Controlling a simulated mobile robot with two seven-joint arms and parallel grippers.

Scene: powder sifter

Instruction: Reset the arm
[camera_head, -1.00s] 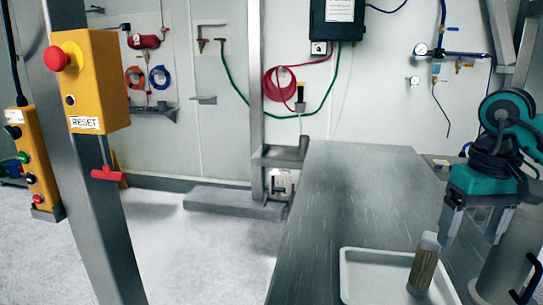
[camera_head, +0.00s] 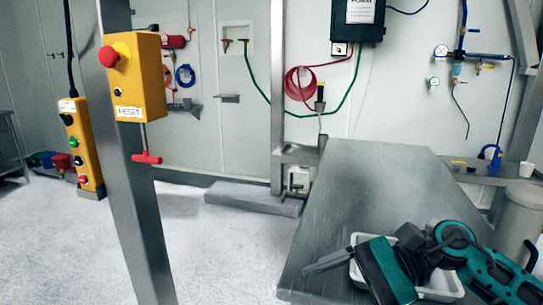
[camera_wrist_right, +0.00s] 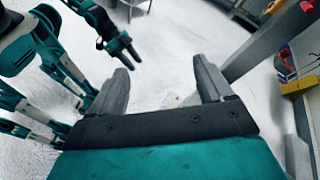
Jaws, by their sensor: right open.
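A yellow box (camera_head: 139,90) labelled RESET is fixed high on a grey post, with a red mushroom button (camera_head: 109,57) on its left side. A red T-shaped handle (camera_head: 147,158) hangs below it. My right gripper (camera_head: 322,263) is low over the near end of the steel table, fingers pointing left, well apart from the box. In the right wrist view my right gripper (camera_wrist_right: 160,74) is open and empty, with floor between its fingers. My left gripper (camera_wrist_right: 130,52) shows at the upper left there; its opening is unclear. It is not in the head view.
A white tray (camera_head: 441,287) lies on the steel table (camera_head: 350,195), partly hidden by my right arm. A second yellow control box (camera_head: 82,150) with several buttons hangs left of the post (camera_head: 135,220). Open floor lies between post and table.

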